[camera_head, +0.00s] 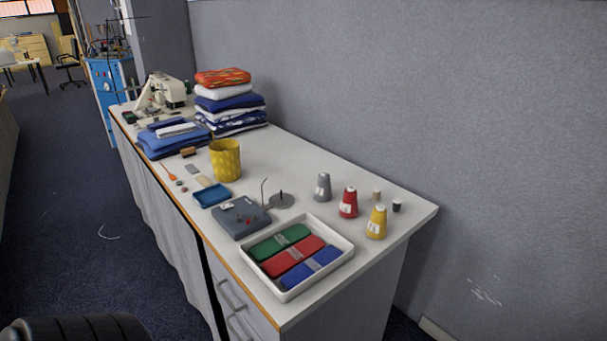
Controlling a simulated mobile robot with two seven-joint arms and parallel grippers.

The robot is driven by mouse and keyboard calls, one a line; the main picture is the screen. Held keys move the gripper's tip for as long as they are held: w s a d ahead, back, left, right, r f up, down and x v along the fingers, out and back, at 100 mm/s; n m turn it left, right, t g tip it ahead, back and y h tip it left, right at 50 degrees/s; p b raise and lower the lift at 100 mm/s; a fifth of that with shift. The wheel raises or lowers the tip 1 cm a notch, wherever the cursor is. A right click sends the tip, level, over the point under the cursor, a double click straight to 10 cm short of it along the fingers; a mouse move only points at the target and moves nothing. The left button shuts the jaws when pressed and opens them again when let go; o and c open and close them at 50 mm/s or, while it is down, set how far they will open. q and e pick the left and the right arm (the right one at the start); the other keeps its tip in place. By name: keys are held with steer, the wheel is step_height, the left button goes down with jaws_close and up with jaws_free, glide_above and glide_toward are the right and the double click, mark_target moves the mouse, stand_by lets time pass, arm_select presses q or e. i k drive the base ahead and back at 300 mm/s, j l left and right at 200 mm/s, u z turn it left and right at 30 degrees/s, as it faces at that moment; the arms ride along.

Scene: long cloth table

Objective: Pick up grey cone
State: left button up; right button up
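The grey cone (323,187) stands upright on the white table (387,230), toward its right part and near the wall side. A red cone (348,203) stands just right of it and a yellow cone (376,223) stands further right and nearer. Neither of my grippers shows in this view. A dark rounded shape at the bottom left edge may be part of my own body.
A white tray (347,259) with folded green, red and blue cloths lies in front of the cones. A grey device (240,218), a blue tray (212,196) and a yellow cup (226,160) stand left. Folded cloths (228,103) are stacked behind.

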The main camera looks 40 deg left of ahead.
mark_target(324, 192)
steer(key=i+l+u, duration=0.1)
steer(key=u, duration=0.35)
steer(key=i+l+u, duration=0.15)
steer(key=u, duration=0.25)
steer(key=l+u, duration=0.2)
steer(key=u, duration=0.25)
steer(key=i+l+u, duration=0.1)
steer(key=u, duration=0.25)
steer(key=i+l+u, duration=0.1)
steer(key=l+u, duration=0.6)
steer(key=i+l+u, duration=0.1)
steer(key=l+u, duration=0.3)
steer(key=i+l+u, duration=0.1)
steer(key=l+u, duration=0.25)
